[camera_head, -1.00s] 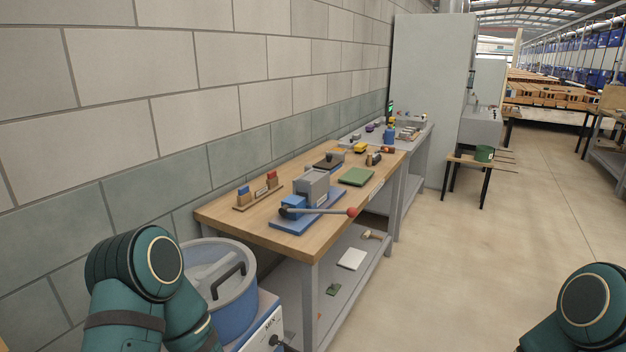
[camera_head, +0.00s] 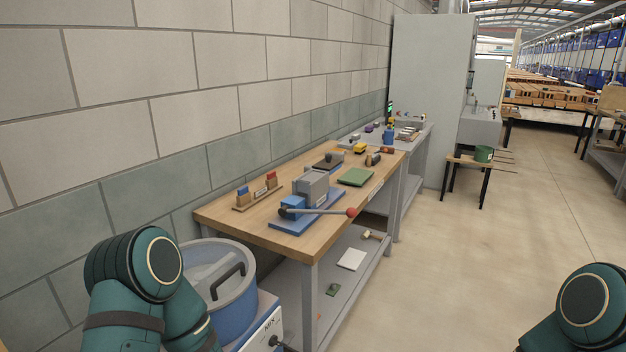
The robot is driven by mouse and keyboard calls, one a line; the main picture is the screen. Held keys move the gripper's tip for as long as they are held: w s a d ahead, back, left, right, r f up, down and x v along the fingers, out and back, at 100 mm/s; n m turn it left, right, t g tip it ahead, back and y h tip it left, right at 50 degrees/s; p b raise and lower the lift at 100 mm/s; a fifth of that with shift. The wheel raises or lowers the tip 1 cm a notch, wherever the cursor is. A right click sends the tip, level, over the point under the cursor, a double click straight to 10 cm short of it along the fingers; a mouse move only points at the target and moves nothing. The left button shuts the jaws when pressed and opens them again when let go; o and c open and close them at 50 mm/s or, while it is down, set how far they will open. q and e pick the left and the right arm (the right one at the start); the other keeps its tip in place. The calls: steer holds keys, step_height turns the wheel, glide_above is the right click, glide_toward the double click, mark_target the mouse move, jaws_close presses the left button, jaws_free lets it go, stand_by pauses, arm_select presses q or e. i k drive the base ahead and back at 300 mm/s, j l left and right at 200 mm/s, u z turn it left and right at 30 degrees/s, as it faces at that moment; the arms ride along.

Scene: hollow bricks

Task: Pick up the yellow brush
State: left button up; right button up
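A small yellow object (camera_head: 361,148) lies toward the far end of the wooden workbench (camera_head: 228,217). It may be the yellow brush, but it is too small to tell its shape. Neither of my grippers is in view. Only green links of my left arm at the lower left and my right arm at the lower right show, both well short of the yellow object.
A grey and blue press (camera_head: 312,188) with a red-knobbed lever stands on the bench, near a green pad (camera_head: 356,176) and a wooden rack (camera_head: 256,195). A blue lidded drum (camera_head: 228,300) stands at the bench's near end.

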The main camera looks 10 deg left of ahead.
mark_target(359, 149)
steer(key=z, duration=0.25)
steer(key=i+l+z, duration=0.1)
steer(key=i+z, duration=0.5)
steer(key=i+l, duration=0.1)
steer(key=i, duration=5.7)
steer(key=i+u, duration=0.2)
steer(key=u, duration=0.2)
steer(key=i+u, duration=0.15)
steer(key=u, duration=0.2)
steer(key=i+l+u, duration=0.1)
steer(key=u, duration=0.3)
steer(key=i, duration=0.1)
